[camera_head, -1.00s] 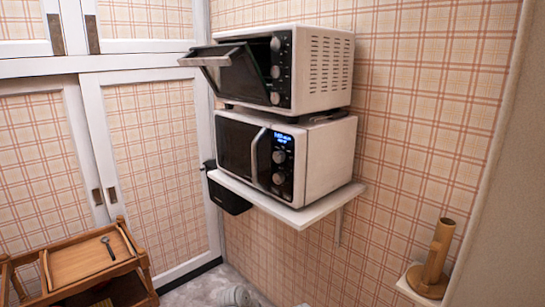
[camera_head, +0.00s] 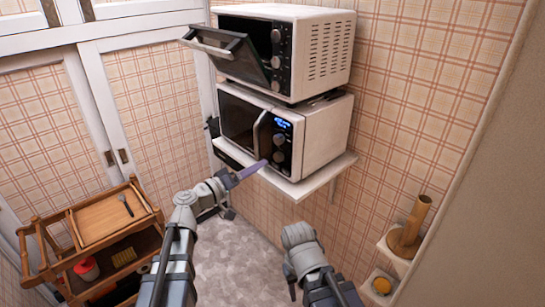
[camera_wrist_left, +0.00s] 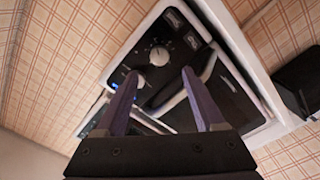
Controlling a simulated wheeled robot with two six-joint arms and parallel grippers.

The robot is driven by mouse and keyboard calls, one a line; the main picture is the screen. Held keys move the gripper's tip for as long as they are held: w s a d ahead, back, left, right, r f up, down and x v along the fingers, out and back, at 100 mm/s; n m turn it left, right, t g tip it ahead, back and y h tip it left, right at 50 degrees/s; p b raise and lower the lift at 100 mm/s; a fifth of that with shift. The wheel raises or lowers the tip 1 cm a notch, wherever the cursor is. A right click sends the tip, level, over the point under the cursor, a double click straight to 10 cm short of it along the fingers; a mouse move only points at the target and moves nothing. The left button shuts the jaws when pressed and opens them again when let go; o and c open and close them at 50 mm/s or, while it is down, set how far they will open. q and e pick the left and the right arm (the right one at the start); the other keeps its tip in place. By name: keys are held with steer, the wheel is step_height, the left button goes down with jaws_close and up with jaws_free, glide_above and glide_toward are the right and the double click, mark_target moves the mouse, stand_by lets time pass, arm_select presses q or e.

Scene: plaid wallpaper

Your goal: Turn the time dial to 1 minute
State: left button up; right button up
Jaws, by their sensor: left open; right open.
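The white microwave (camera_head: 322,137) stands on a wall shelf. Its black front panel has a lit blue display and, below it, an upper dial (camera_head: 279,140) and a lower dial (camera_head: 279,157). I cannot tell which is the time dial. My left gripper (camera_head: 262,163), with purple fingers, is just in front of the microwave, near the lower part of the panel. In the left wrist view the gripper (camera_wrist_left: 159,72) is open and empty. One dial (camera_wrist_left: 159,56) shows between its fingertips and the other (camera_wrist_left: 136,80) by the left fingertip. My right arm shows at bottom centre; its fingers are not visible.
A toaster oven (camera_head: 320,60) with its door (camera_head: 222,48) hanging open sits above the microwave. The shelf (camera_head: 325,175) juts out below it. A wooden cart (camera_head: 85,235) stands at left. A small shelf with a wooden holder (camera_head: 408,230) is at right.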

mark_target(276, 158)
arm_select(q)
steer(key=x, duration=0.7)
steer(key=shift+w+d, duration=0.15)
steer(key=shift+c, duration=0.3)
jaws_close()
steer(key=shift+f, duration=0.1)
